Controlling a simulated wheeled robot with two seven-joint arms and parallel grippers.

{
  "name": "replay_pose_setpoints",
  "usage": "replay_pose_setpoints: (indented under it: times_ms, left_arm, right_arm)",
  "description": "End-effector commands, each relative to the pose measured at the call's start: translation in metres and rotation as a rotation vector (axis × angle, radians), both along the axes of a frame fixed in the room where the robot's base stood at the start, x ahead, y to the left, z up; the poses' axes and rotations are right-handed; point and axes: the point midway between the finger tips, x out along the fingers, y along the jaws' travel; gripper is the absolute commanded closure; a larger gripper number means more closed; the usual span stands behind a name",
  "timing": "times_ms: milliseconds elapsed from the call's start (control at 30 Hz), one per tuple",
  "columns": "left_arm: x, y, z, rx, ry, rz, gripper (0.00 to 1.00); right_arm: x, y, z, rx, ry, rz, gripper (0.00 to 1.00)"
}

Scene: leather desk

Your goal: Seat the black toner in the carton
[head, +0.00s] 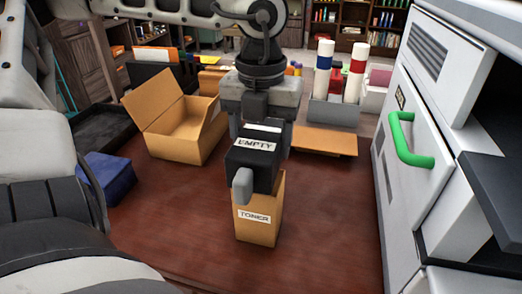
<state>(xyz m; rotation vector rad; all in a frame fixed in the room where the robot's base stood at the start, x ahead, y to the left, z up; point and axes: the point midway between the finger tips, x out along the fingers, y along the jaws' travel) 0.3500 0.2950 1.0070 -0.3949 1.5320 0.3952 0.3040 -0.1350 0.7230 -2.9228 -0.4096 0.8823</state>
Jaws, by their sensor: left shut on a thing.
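The black toner (252,165) has a white label reading "EMPTY" and sits at the middle of the head view. My left gripper (246,158) comes down from above and is shut on it. A light grey finger shows against the toner's near side. The tan carton (262,228), labelled "TONER", stands upright on the desk directly below. The toner overlaps the carton's top opening in the picture, towards its left and back. I cannot tell whether its lower end is inside or just above the rim. My right gripper is not in view.
A white machine with a green handle (411,146) borders the right side. An open cardboard box (186,145) stands behind left, near a blue block (107,177). A flat tan box (325,141) and a grey holder with tubes (334,112) are behind right. The front desk (326,222) is clear.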

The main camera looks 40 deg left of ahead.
Motion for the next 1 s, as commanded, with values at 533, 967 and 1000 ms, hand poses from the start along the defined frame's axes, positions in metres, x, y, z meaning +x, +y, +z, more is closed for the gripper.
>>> replay_pose_setpoints:
  times_ms: [533, 967, 1000]
  left_arm:
    - [0.000, 0.000, -0.032, 0.000, 0.000, 0.000, 0.74]
    - [0.000, 0.000, -0.030, 0.000, 0.002, 0.000, 0.15]
    - [0.000, 0.000, -0.030, -0.001, 0.003, 0.000, 0.15]
  right_arm:
    - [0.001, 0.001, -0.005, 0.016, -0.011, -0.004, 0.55]
    - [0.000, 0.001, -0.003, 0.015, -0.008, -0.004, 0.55]
    - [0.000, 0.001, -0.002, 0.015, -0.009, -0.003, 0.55]
